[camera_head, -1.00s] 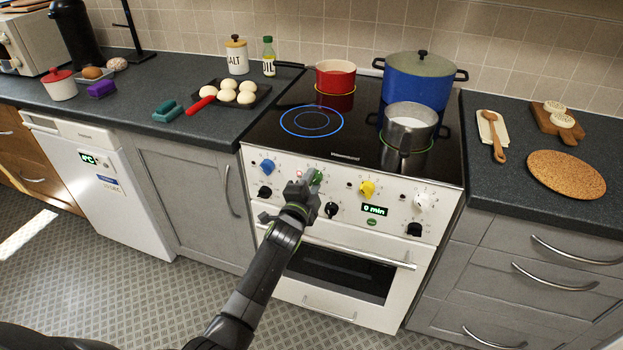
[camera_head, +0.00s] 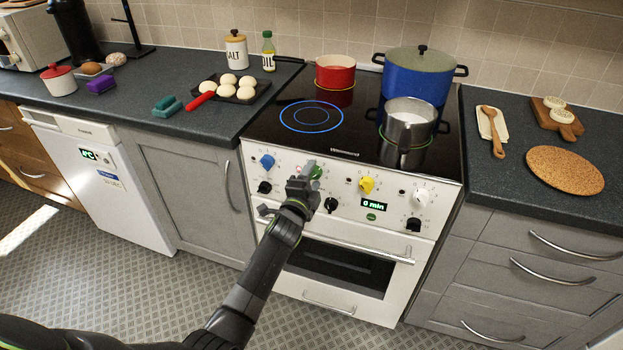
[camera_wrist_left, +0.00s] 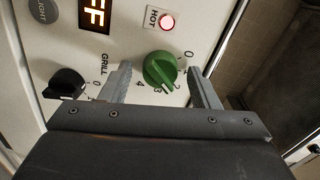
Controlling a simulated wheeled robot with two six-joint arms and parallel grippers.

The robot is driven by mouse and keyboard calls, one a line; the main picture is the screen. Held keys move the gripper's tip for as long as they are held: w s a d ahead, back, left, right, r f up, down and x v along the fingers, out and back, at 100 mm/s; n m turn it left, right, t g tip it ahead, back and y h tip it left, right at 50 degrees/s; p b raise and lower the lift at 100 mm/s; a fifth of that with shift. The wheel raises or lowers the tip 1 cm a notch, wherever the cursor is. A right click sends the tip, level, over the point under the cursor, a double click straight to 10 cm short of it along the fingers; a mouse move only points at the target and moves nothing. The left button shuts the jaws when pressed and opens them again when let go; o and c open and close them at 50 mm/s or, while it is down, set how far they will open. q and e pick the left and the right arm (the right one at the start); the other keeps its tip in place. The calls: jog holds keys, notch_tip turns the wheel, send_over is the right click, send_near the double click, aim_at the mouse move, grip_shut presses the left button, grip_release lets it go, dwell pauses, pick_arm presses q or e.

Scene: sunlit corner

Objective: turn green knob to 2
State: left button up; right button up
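The green knob (camera_head: 315,172) is on the white front panel of the stove, between a blue knob and a yellow knob. In the left wrist view, the green knob (camera_wrist_left: 160,70) sits between my two fingertips, with a small gap on each side. Numbers 0, 2, 3 and 4 show around it. I cannot clearly tell which number its pointer faces. My left gripper (camera_head: 303,174) is open at the knob and partly covers it in the head view; it also shows in the left wrist view (camera_wrist_left: 160,74). My right gripper is not in view.
Blue (camera_head: 267,161), yellow (camera_head: 367,184) and white (camera_head: 421,197) knobs and black knobs (camera_head: 331,205) share the panel. The oven handle (camera_head: 345,246) runs below. A red pan (camera_head: 335,72), blue pot (camera_head: 416,75) and steel pot (camera_head: 409,122) stand on the hob.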

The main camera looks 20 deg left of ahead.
pick_arm(q)
jog(key=shift+s+p, duration=0.4)
jog(key=shift+s, duration=0.1)
jog(key=s+p, duration=0.7)
jog(key=s, duration=0.9)
jog(key=shift+s+a+p, duration=0.25)
jog(key=shift+a+p, duration=0.05)
jog(key=shift+p, duration=0.1)
jog(key=shift+f, duration=0.1)
